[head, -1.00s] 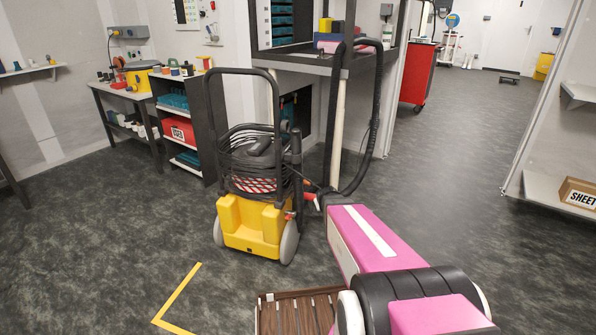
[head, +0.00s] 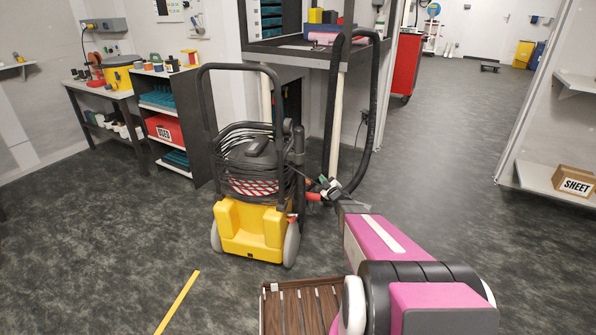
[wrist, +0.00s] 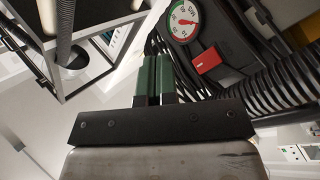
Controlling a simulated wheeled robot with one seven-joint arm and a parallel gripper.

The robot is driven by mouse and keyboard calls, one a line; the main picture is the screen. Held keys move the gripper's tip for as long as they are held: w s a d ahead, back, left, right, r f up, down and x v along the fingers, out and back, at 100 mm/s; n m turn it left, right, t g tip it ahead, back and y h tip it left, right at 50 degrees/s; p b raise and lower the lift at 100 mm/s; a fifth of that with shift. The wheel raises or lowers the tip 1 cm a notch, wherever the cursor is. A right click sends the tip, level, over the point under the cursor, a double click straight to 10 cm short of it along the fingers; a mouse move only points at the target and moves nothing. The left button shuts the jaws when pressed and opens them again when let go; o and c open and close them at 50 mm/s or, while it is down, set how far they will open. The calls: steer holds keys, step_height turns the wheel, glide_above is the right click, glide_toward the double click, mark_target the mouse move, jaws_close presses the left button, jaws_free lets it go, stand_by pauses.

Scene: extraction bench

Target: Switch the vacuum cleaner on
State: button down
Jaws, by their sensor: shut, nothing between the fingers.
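The vacuum cleaner (head: 250,238) stands upright on the floor in the middle of the head view, with a yellow base, grey wheels, black handle frame and coiled dark hose. In the wrist view a red rocker switch (wrist: 207,61) sits on its dark housing, beside a round white gauge (wrist: 183,20). My gripper (head: 329,186) is at the vacuum's right side in the head view. Its green fingers (wrist: 155,78) are together and empty in the wrist view, left of and below the switch, apart from it in the picture. Whether they touch the housing cannot be told.
A slatted brown tray (head: 300,305) lies below my arm. Floor is clear on both sides.

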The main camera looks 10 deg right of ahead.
mark_target(297, 172)
steer(key=shift+w+f+n+y, duration=0.15)
steer(key=shift+n+y, duration=0.15)
steer(key=shift+y, duration=0.1)
steer(key=shift+a, duration=0.15)
steer(key=w+a+r, duration=0.1)
steer(key=w+a, duration=0.2)
steer(key=a, duration=0.5)
steer(key=shift+r, duration=0.2)
steer(key=shift+a, duration=0.15)
stand_by(2.0)
steer(key=shift+w+a, duration=0.15)
steer(key=shift+a, duration=0.2)
stand_by(0.6)
steer(key=shift+d+f, duration=0.1)
steer(key=shift+d, duration=0.35)
steer(key=shift+s+d, duration=0.1)
steer(key=shift+s, duration=0.1)
